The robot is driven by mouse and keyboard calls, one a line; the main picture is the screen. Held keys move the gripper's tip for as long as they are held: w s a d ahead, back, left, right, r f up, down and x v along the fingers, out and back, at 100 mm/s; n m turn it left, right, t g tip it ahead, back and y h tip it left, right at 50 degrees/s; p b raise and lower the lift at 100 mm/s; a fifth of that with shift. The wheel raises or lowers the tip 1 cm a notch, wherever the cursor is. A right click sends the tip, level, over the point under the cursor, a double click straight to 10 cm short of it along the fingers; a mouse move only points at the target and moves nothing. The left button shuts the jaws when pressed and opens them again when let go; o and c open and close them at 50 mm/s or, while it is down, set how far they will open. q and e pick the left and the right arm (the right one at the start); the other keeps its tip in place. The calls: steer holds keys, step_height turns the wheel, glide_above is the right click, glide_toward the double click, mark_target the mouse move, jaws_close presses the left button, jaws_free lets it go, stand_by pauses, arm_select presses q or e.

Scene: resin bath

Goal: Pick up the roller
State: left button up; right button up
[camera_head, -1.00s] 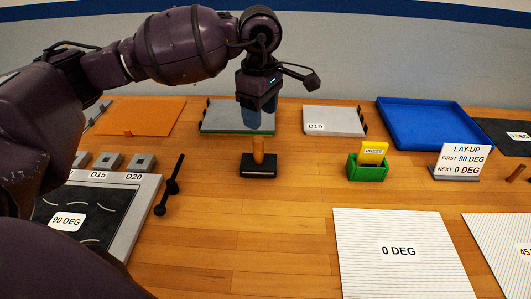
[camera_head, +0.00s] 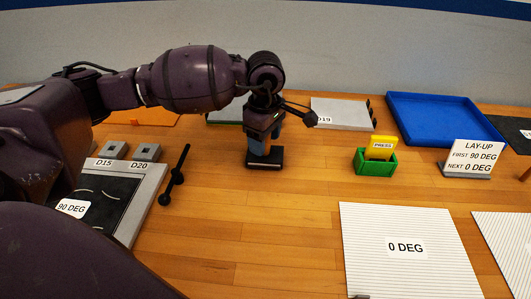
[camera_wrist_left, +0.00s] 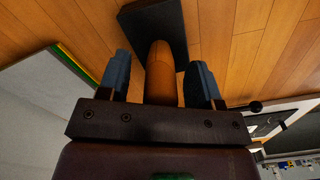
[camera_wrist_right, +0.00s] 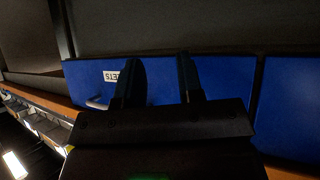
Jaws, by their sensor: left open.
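The roller, which seems to be the tool with an orange handle on a black base (camera_head: 266,163), stands upright on the wooden table left of centre in the head view. My left gripper (camera_head: 258,146) is lowered over it from above. In the left wrist view the orange handle (camera_wrist_left: 162,82) sits between the two open blue fingers, with a small gap on each side. The black base lies beyond the fingertips. My right gripper (camera_wrist_right: 158,80) is open and empty in the right wrist view, facing a blue panel.
A green holder with a yellow PRESS card (camera_head: 375,160) and a LAY-UP sign (camera_head: 469,158) stand to the right. A blue tray (camera_head: 440,125) is at the back. A black bar with knobs (camera_head: 174,176) lies left of the roller. A 0 DEG sheet (camera_head: 400,270) lies in front.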

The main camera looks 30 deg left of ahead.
arm_select(q)
jaws_close()
steer(key=shift+r, duration=0.1)
stand_by(0.3)
step_height(320, 180, up, 20)
steer(key=p, duration=0.1)
steer(key=shift+p, duration=0.35)
steer(key=c, duration=0.6)
jaws_free()
steer(key=c, duration=0.3)
